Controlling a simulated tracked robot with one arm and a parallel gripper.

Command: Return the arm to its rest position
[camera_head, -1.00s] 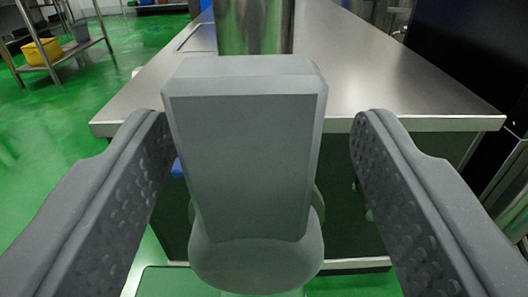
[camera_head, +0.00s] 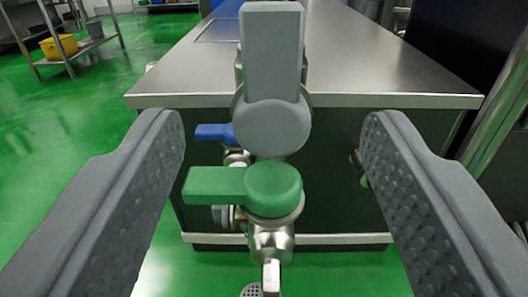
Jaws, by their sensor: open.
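My gripper (camera_head: 272,130) shows as two grey, dimpled fingers at the left and right of the head camera view. It is open and nothing is between the pads. Ahead of it, in the gap as seen, a grey valve handle (camera_head: 272,55) points upward from a round hub. Below it a green valve handle (camera_head: 225,185) points to the left. A blue handle (camera_head: 212,132) sits further back at the left. The fingers look clear of all three handles. Most of my arm is out of view.
A steel worktable (camera_head: 330,55) stands behind the valves, its front edge (camera_head: 400,101) crossing the view. Metal piping (camera_head: 270,240) hangs below the green handle, above a floor drain (camera_head: 252,290). A shelf rack with a yellow bin (camera_head: 58,46) stands far left. The green floor is open at left.

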